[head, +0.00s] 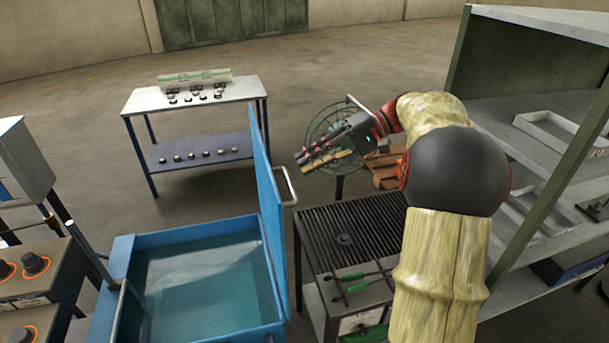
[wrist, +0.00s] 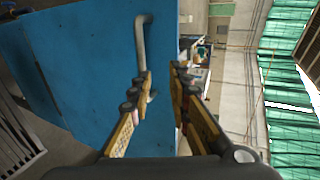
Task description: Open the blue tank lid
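The blue tank (head: 120,262) stands at the lower left in the head view, with water in it. Its blue lid (head: 268,215) stands about upright along the tank's right side. A grey bar handle (head: 288,186) sticks out from the lid's right face. In the wrist view the lid (wrist: 100,60) fills the left half and its handle (wrist: 142,40) is close by the left finger. My gripper (head: 300,160) is to the right of the lid, near the handle's top. In the wrist view my gripper (wrist: 162,78) has its fingers apart, with nothing seen between them.
A grated table (head: 345,225) with green-handled tongs (head: 355,287) stands right of the tank. A shelf rack (head: 535,110) is at the right. A white-topped table (head: 190,95) stands behind. Open floor lies beyond.

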